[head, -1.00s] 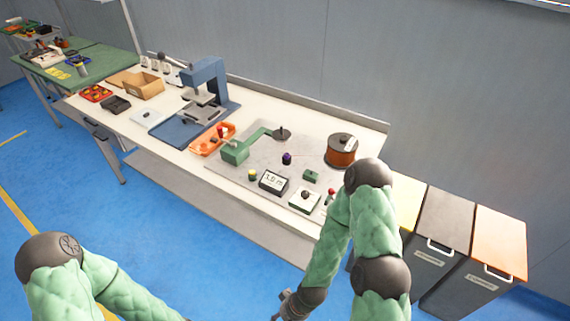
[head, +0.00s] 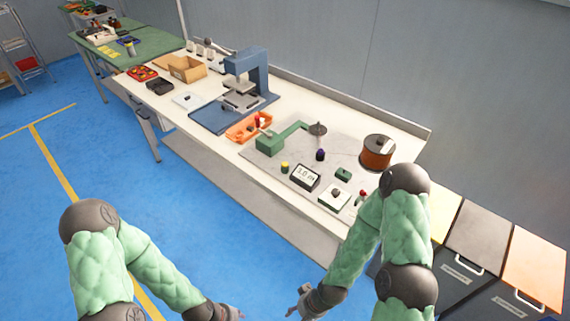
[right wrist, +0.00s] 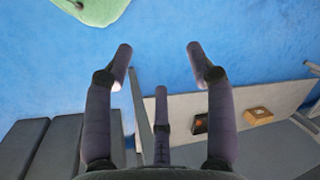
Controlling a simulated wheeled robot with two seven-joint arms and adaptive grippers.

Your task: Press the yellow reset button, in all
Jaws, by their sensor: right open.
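A small yellow button (head: 284,167) stands on the grey winder plate (head: 345,155) on the white bench, left of a display box (head: 305,177). The green winder arm (head: 278,140) is behind it. My right gripper (head: 297,303) is low in front of the bench, well away from the button. In the right wrist view it (right wrist: 159,55) is open and empty over blue floor. My left gripper (head: 230,312) shows only partly at the bottom edge; its jaws are too small to read. Neither gripper touches the bench.
On the plate are a dark knob (head: 320,155), a copper spool (head: 376,152), a white switch box (head: 335,195) and a small green block (head: 343,174). An orange tray (head: 248,128) and a blue press (head: 245,80) stand left. Bins (head: 478,235) stand at the right. Blue floor in front is free.

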